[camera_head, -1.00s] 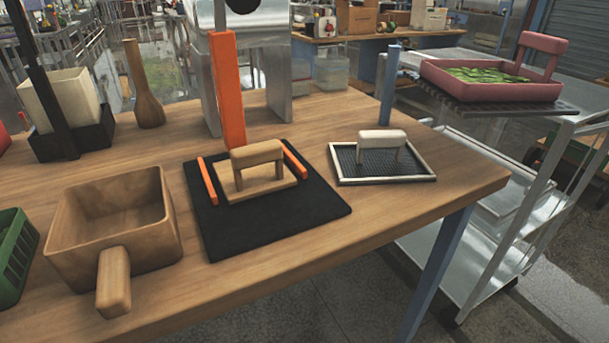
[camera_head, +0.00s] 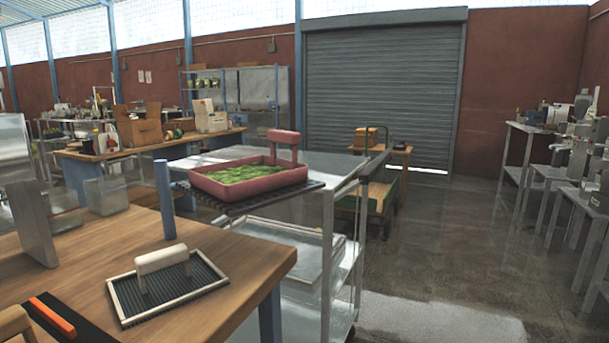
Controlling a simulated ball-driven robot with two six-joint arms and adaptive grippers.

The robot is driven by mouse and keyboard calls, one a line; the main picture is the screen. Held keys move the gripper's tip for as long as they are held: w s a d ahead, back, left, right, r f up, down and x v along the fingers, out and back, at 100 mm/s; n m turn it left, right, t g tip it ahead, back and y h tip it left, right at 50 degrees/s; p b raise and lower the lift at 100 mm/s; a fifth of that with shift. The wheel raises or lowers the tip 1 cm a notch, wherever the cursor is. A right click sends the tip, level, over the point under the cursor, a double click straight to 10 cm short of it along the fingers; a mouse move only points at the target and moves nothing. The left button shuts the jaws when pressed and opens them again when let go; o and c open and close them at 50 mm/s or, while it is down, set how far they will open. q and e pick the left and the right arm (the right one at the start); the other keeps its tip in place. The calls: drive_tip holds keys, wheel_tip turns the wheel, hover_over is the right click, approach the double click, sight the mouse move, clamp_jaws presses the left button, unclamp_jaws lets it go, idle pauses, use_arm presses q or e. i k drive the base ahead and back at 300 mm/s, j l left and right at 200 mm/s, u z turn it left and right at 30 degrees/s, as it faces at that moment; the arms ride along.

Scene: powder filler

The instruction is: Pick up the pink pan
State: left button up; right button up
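The pink pan (camera_head: 262,184) is a shallow rectangular tray with an upright pink handle (camera_head: 284,142) at its far right side. It holds green leafy pieces (camera_head: 244,172). It rests on a dark slatted rack (camera_head: 236,208) at the near left part of a metal cart's top (camera_head: 337,166).
The wooden table (camera_head: 235,259) fills the lower left, with a framed mesh tool (camera_head: 193,289) near its corner. A blue post (camera_head: 165,200) stands left of the pan. Open floor (camera_head: 440,260) lies right of the cart. Metal benches (camera_head: 574,185) stand at far right.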

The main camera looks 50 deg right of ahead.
sight(240, 179)
drive_tip(key=z, duration=1.1)
drive_tip(key=u, duration=1.25)
drive_tip(key=z, duration=1.25)
drive_tip(key=l+u, duration=0.1)
drive_tip(key=u, duration=0.3)
